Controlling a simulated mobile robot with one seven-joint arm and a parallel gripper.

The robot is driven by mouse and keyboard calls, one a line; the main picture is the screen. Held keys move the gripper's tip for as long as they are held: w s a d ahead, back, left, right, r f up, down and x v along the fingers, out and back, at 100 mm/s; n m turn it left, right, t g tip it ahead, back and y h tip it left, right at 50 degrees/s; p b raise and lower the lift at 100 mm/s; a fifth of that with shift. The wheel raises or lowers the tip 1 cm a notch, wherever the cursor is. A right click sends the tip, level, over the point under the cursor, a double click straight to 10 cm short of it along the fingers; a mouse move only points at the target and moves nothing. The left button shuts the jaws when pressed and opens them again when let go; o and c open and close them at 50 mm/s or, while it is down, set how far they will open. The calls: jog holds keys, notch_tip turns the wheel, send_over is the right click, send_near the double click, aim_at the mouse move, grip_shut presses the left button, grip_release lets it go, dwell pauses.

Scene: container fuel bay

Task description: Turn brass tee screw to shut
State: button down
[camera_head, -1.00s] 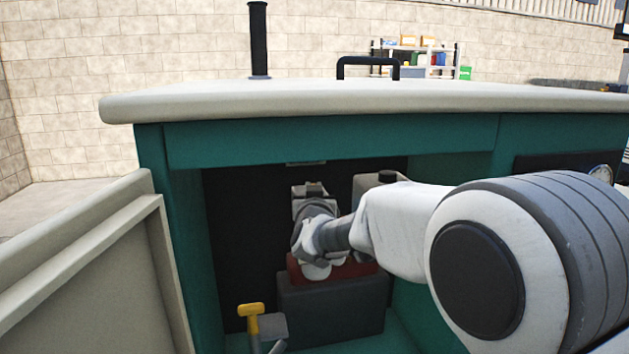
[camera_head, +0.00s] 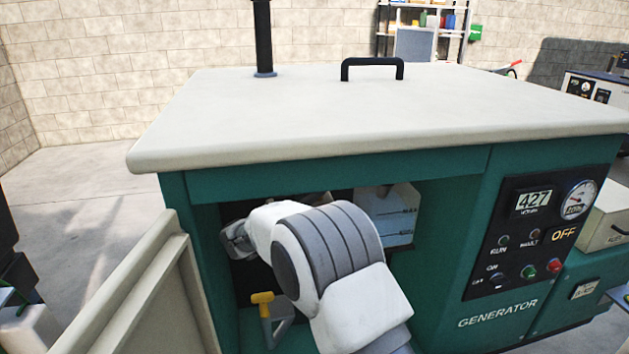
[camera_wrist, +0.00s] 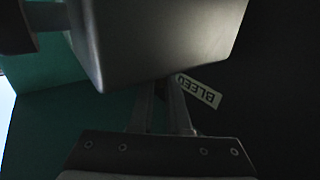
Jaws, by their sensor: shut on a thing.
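My gripper (camera_wrist: 160,105) shows in the wrist view as two close-set fingers reaching up to the lower edge of a grey block (camera_wrist: 150,40). Their tips are hidden there. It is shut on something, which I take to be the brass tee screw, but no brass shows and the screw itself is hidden. A white label reading BLEED (camera_wrist: 200,91), upside down in the picture, sits just right of the fingers. In the head view my arm reaches into the generator's open bay and hides the gripper and the screw's place.
The teal generator (camera_head: 450,190) has a pale overhanging top (camera_head: 330,115). An open door panel (camera_head: 160,290) stands at left. A yellow-handled lever (camera_head: 262,298) is low in the bay. A pale tank (camera_head: 392,212) marked MAX stands right of my arm. The control panel (camera_head: 540,225) reads OFF.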

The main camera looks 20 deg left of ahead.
jog(key=shift+a+m+g+h+p, duration=0.1)
jog(key=shift+m+g+h+p, duration=0.35)
jog(key=shift+m+h, duration=0.3)
jog(key=shift+m+h+p, duration=0.25)
jog(key=shift+h+p, duration=0.05)
jog(key=shift+h, duration=0.25)
jog(key=c, duration=0.9)
grip_release()
jog(key=shift+y+b, duration=0.3)
